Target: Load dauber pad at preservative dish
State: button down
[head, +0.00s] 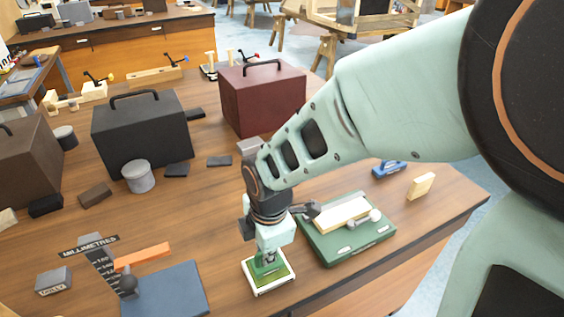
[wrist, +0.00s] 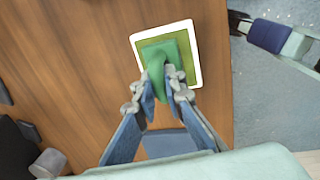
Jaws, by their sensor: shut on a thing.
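The preservative dish (head: 268,281) is a shallow white-rimmed square tray with an olive-green inside, near the table's front edge in the head view. It also shows in the wrist view (wrist: 193,67). The dauber (wrist: 155,72) has a green handle and a square green pad (wrist: 172,52). The pad is over the inside of the dish; I cannot tell whether it touches. My gripper (wrist: 165,88) is shut on the dauber's handle, pointing down over the dish. In the head view my gripper (head: 268,258) hides part of the dauber.
A green board (head: 345,250) with a wooden block and a white knob lies just right of the dish. A blue plate (head: 178,292) with a millimetre scale (head: 103,268) stands to the left. Black (head: 140,135) and dark red (head: 262,97) cases stand farther back.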

notch_tip(320, 180, up, 7)
jog(key=p, duration=0.6)
jog(key=shift+f, duration=0.1)
dwell(0.7)
